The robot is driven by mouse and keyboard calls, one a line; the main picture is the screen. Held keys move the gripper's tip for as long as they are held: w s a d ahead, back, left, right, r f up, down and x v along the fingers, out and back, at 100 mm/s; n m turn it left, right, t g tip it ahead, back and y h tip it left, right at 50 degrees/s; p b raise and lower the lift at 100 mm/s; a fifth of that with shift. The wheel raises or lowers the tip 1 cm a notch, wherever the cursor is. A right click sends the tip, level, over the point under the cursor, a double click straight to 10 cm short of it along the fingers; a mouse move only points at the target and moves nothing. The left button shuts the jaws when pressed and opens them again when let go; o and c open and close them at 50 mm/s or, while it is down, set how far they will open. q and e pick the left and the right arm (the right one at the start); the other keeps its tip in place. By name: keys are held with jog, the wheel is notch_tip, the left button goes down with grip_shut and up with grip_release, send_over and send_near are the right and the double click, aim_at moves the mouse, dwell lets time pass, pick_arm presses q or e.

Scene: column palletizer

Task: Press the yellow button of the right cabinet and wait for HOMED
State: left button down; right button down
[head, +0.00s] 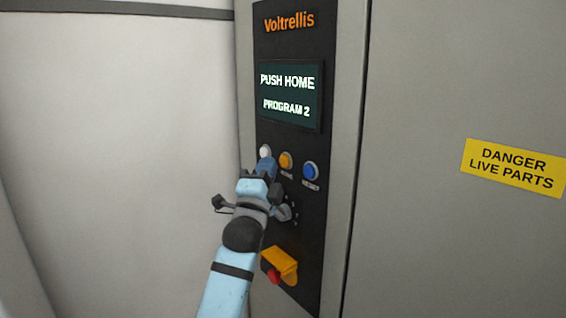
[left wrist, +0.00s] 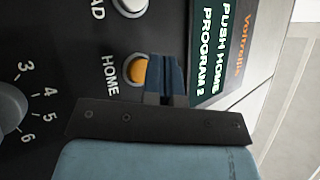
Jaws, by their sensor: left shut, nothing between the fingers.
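The cabinet's black control panel (head: 308,150) fills the middle of the head view. The yellow button (head: 286,160) sits between a white button (head: 265,152) and a blue button (head: 310,171). In the left wrist view the yellow button (left wrist: 135,70) is labelled HOME. The display (head: 290,96) reads PUSH HOME and PROGRAM 2. My left gripper (head: 266,168) is shut and empty, with its fingertips just left of and below the yellow button in the head view. In the left wrist view its blue fingers (left wrist: 165,75) are beside the button and overlap its edge; contact cannot be told. My right gripper is not in view.
A rotary knob (head: 284,212) with a numbered scale is below the buttons, partly behind my gripper. Lower down is a red button (head: 273,275) with a yellow guard (head: 282,262). A yellow DANGER LIVE PARTS sign (head: 514,167) is on the grey door at right.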

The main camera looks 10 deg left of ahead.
pick_arm(q)
jog(key=shift+w, duration=0.1)
dwell(0.3)
jog(key=shift+w+d, duration=0.25)
jog(key=shift+w, duration=0.05)
jog(key=shift+w+d, duration=0.2)
jog(key=shift+w, duration=0.05)
dwell(0.7)
jog(key=shift+s+a, duration=0.1)
jog(key=shift+s, duration=0.05)
jog(key=shift+s+a+p, duration=0.3)
jog(key=shift+s+a, duration=0.05)
jog(key=shift+s, duration=0.15)
dwell(0.4)
jog(key=s+a, duration=0.1)
jog(key=s, duration=0.1)
jog(key=s+a+p, duration=0.1)
jog(key=s+a, duration=0.1)
jog(key=shift+p, duration=0.3)
dwell(0.5)
